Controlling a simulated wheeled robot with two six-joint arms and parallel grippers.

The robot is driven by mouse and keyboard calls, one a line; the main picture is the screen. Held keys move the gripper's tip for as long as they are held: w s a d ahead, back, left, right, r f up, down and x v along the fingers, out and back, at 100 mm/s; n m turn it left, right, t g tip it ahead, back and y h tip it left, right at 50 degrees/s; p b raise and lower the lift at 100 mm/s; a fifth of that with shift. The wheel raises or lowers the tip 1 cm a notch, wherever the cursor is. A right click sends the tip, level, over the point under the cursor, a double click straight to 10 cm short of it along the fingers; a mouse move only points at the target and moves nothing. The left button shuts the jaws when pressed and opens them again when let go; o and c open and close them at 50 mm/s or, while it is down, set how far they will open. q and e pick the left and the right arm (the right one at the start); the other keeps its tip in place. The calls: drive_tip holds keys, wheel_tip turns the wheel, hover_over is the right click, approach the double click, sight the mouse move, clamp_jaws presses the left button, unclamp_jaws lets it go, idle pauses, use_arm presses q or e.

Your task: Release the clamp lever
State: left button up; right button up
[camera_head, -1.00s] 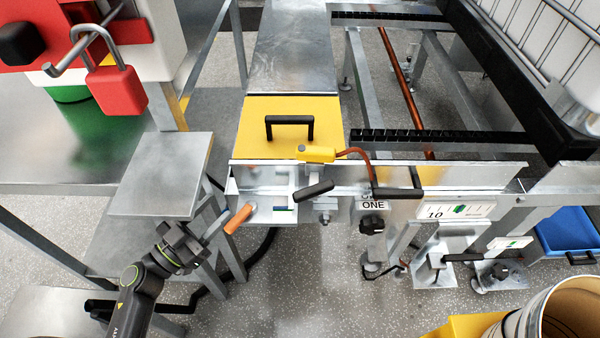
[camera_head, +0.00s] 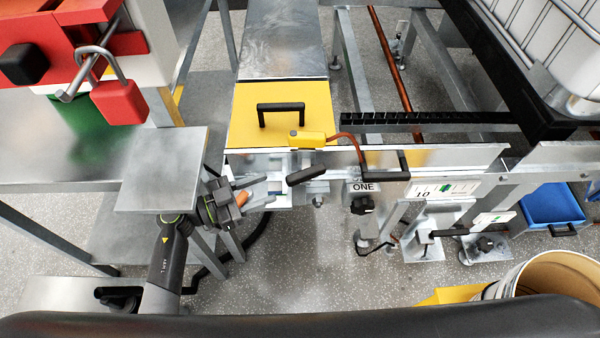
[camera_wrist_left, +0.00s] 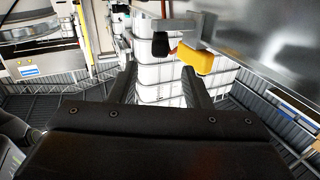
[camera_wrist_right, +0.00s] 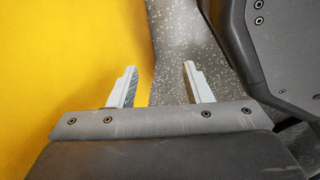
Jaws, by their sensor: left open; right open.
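An orange-handled lever (camera_head: 243,198) and a short black handle (camera_head: 305,175) project from the front of the metal bracket below the yellow plate; I cannot tell which is the clamp lever. My left gripper (camera_head: 267,191) is open, fingers pointing right. In the head view the orange handle shows between its fingers; whether they surround it or pass above it is unclear. In the left wrist view the space between the left fingers (camera_wrist_left: 163,78) shows no handle, with a black grip (camera_wrist_left: 161,44) beyond. My right gripper (camera_wrist_right: 158,85) is open and empty, over floor beside a yellow surface.
A yellow plate (camera_head: 290,112) with a black handle lies behind the bracket. A yellow box (camera_head: 312,138) with an orange cable sits at its edge. A grey metal shelf (camera_head: 162,170) stands close behind my left arm. A drum (camera_head: 550,275) is at lower right.

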sight(299, 172)
use_arm(q)
drive_tip(key=x, duration=1)
use_arm(e)
drive_tip(key=shift+w+f, duration=0.1)
drive_tip(key=shift+w, duration=0.15)
use_arm(q)
clamp_jaws()
drive_tip(key=shift+r+m+g, duration=0.2)
drive_tip(key=shift+m+g, duration=0.1)
drive_tip(key=shift+g, duration=0.2)
drive_tip(key=shift+w+m+g+h+p, duration=0.1)
drive_tip(key=shift+m+g+h+p, duration=0.25)
drive_tip(key=shift+p, duration=0.2)
drive_tip(key=shift+w+m+g+p, duration=0.1)
drive_tip(key=shift+m+g+p, duration=0.25)
drive_tip(key=shift+m+g, duration=0.5)
drive_tip(key=shift+f+m+g+h, duration=0.1)
drive_tip(key=shift+m+g+h, duration=0.2)
drive_tip(key=shift+g, duration=0.8)
drive_tip(key=shift+m+g, duration=0.3)
use_arm(e)
drive_tip(key=shift+s+a+r, duration=0.1)
drive_tip(key=shift+s+r, duration=0.2)
drive_tip(key=shift+r, duration=0.35)
